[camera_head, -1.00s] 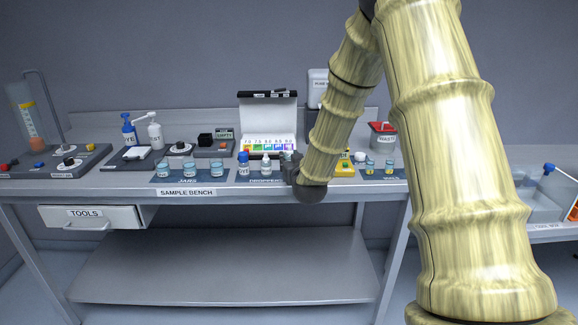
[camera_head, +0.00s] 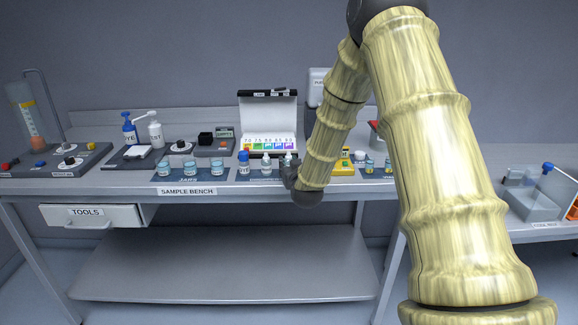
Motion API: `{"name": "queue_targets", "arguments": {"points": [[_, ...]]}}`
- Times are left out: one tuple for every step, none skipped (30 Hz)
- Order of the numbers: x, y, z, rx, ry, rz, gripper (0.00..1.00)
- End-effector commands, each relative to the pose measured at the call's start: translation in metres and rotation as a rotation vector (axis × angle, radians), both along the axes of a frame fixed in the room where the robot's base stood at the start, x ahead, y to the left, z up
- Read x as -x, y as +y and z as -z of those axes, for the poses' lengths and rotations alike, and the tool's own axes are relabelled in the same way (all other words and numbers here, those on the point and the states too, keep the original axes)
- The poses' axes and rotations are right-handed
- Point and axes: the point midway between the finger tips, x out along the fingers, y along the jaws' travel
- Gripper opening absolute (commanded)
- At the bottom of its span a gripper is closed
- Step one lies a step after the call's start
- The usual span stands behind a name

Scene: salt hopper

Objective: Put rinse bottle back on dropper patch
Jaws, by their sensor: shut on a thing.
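My gripper (camera_head: 289,172) is at the right end of the dropper patch (camera_head: 256,178), a dark blue mat on the bench. It is shut on a small pale bottle with a white top (camera_head: 288,158), which I take as the rinse bottle; its label is unreadable. My gripper hides the bottle's lower part, so I cannot tell whether its base touches the patch. A white-topped dropper bottle (camera_head: 266,162) and a blue-capped bottle (camera_head: 243,162) stand upright on the patch to the left.
Several jars (camera_head: 190,168) stand on the jars mat to the left. A color chart box (camera_head: 268,125) stands open behind the patch. A yellow block (camera_head: 345,168) and small vials (camera_head: 370,166) are to the right, partly behind my arm. The lower shelf is clear.

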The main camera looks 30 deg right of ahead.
Motion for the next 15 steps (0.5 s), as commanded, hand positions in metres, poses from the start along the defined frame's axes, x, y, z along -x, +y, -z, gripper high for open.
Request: {"name": "queue_targets", "arguments": {"points": [[0.0000,0.0000,0.0015,0.000,0.000,0.000,0.06],[0.0001,0.0000,0.0025,0.000,0.000,0.000,0.06],[0.0001,0.0000,0.0035,0.000,0.000,0.000,0.06],[0.0001,0.0000,0.0034,0.000,0.000,0.000,0.32],[0.0001,0.0000,0.0027,0.000,0.000,0.000,0.37],[0.0001,-0.0001,0.0027,0.000,0.000,0.000,0.44],[0.0001,-0.0001,0.0028,0.000,0.001,0.000,0.50],[0.0001,-0.0001,0.0028,0.000,0.001,0.000,0.51],[0.0002,0.0000,0.0028,0.000,0.001,0.000,0.51],[0.0002,0.0000,0.0027,0.000,0.001,0.000,0.51],[0.0002,0.0000,0.0028,0.000,0.001,0.000,0.51],[0.0002,0.0000,0.0027,0.000,0.001,0.000,0.51],[0.0002,0.0000,0.0027,0.000,0.001,0.000,0.51],[0.0002,0.0000,0.0027,0.000,0.001,0.000,0.51],[0.0003,-0.0001,0.0027,0.000,0.001,0.000,0.51]]}}
